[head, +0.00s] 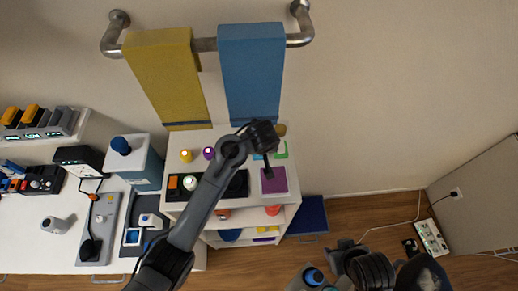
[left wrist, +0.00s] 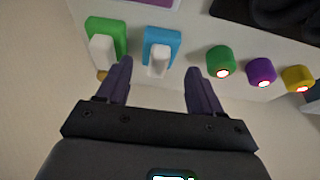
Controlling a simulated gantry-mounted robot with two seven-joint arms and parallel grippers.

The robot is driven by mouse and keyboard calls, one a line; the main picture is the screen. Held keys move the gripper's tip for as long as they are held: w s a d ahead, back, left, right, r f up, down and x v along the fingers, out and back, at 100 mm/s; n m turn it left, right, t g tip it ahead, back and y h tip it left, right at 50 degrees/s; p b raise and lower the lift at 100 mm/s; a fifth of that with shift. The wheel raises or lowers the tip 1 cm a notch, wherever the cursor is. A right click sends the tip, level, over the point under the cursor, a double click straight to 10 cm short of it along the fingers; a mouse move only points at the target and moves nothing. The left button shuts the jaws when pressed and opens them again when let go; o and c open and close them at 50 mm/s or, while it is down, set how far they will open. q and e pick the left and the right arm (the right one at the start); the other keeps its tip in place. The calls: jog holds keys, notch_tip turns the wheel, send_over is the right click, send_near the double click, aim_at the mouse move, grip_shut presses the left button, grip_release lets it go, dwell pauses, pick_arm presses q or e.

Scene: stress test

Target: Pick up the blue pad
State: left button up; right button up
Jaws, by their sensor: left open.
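The blue pad (left wrist: 165,36) is a flat light-blue square with a white handle standing out from it, on the white shelf top in the left wrist view. In the head view only a sliver of the blue pad (head: 257,156) shows beside my gripper. My left gripper (left wrist: 158,72) is open and empty, and also shows in the head view (head: 267,163). In the left wrist view the handle appears between its two fingertips. I cannot tell whether the fingers are level with it or short of it.
A green pad (left wrist: 107,35) with a white handle sits close beside the blue one. A purple pad (head: 273,180) lies nearby. Green, purple and yellow round knobs (left wrist: 261,71) stand on the other side. A yellow towel (head: 165,75) and a blue towel (head: 252,70) hang behind the shelf.

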pick_arm(q)
jog(key=shift+x, duration=2.75)
jog(key=shift+c, duration=0.5)
jog(key=c, duration=0.7)
